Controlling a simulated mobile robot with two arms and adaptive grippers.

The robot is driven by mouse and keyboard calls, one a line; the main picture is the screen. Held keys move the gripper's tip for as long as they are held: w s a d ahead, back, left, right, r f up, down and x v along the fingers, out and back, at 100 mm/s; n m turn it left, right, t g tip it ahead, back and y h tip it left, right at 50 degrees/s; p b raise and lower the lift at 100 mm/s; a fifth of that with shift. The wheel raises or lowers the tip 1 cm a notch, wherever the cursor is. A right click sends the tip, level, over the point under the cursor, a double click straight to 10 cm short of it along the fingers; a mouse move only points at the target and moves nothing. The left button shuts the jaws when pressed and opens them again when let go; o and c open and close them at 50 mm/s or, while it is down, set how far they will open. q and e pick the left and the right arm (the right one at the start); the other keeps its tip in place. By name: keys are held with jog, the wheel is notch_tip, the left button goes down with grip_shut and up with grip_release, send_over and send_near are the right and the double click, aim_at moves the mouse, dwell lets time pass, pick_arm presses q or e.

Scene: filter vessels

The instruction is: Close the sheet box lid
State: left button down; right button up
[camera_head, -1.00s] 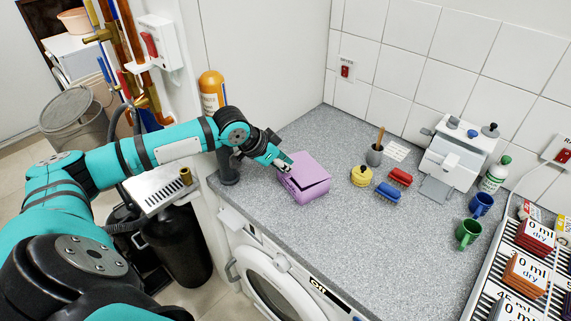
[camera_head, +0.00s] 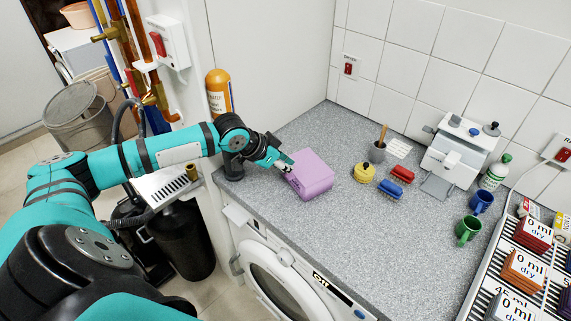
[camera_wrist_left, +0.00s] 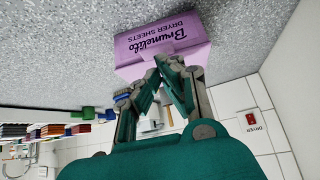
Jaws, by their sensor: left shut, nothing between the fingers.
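In the left wrist view the box (camera_wrist_left: 150,38) shows the print "Brunelito Dryer Sheets", and a lilac edge lies by the fingertips. My left gripper (camera_head: 287,166) is shut and empty at the box's left upper edge, touching or very close to it. The fingers (camera_wrist_left: 166,62) hide part of the box's near edge in the wrist view. My right gripper is out of view.
An orange bottle (camera_head: 218,92) is behind my left wrist. The counter (camera_head: 345,235) in front of the box is clear.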

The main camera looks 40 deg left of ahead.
pick_arm(q)
jog(key=w+r+p+v, duration=0.1)
jog(key=p+v, duration=0.1)
jog(key=v, duration=1.1)
jog(key=shift+d+r, duration=0.15)
jog(key=shift+r, duration=0.05)
jog(key=shift+w, duration=0.1)
